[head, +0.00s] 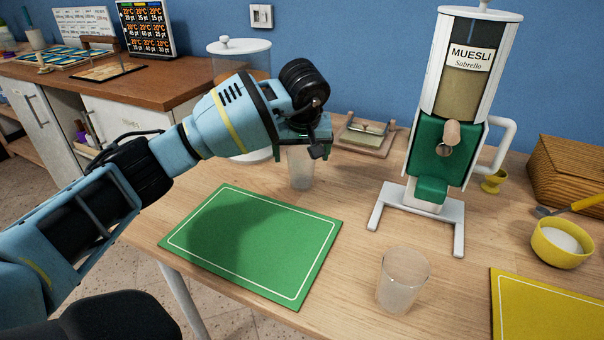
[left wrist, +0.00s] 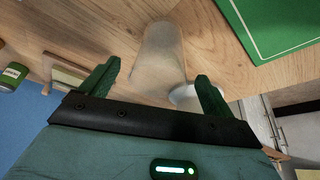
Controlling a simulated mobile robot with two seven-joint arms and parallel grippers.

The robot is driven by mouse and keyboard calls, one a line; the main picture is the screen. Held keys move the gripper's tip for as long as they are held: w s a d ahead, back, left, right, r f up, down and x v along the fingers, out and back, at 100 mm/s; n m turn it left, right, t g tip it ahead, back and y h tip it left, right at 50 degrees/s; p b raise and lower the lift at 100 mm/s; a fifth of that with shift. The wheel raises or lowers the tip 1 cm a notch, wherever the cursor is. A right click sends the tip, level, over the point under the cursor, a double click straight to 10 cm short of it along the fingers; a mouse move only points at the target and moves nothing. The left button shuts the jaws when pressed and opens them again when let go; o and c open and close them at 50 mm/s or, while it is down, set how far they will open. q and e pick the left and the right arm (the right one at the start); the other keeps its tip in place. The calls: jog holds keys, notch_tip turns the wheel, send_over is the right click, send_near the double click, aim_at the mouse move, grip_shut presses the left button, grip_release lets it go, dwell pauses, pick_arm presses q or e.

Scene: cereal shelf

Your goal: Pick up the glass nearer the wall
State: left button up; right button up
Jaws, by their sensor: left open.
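The glass nearer the wall (head: 300,172) is clear and stands upright on the wooden table, behind the green mat. My left gripper (head: 302,140) is above it in the head view, covering its top. In the left wrist view this glass (left wrist: 158,50) shows between the two green fingers of my left gripper (left wrist: 156,85), with space on either side. The gripper is open and empty. A second clear glass (head: 403,281) stands upright near the table's front, right of the green mat. My right gripper is not in view.
A muesli dispenser (head: 455,100) stands right of the far glass. A lidded canister (head: 240,46) is behind my left arm. A butter dish (head: 364,134) sits near the wall. The green mat (head: 250,240) is bare. A yellow bowl (head: 556,250) stands at right.

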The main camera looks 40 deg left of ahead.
pick_arm(q)
jog(key=shift+x, duration=0.9)
jog(key=c, duration=1.2)
jog(key=shift+r, duration=0.2)
jog(key=s+d+r, duration=0.1)
jog(key=s+d, duration=0.1)
jog(key=s, duration=0.2)
jog(key=s+d+r+p, duration=0.1)
jog(key=s+d+r, duration=0.1)
jog(key=s, duration=0.3)
jog(key=s+d+r+p, duration=0.1)
jog(key=s+d, duration=0.2)
jog(key=s, duration=0.2)
jog(key=shift+s+r, duration=0.25)
jog(key=shift+r, duration=0.1)
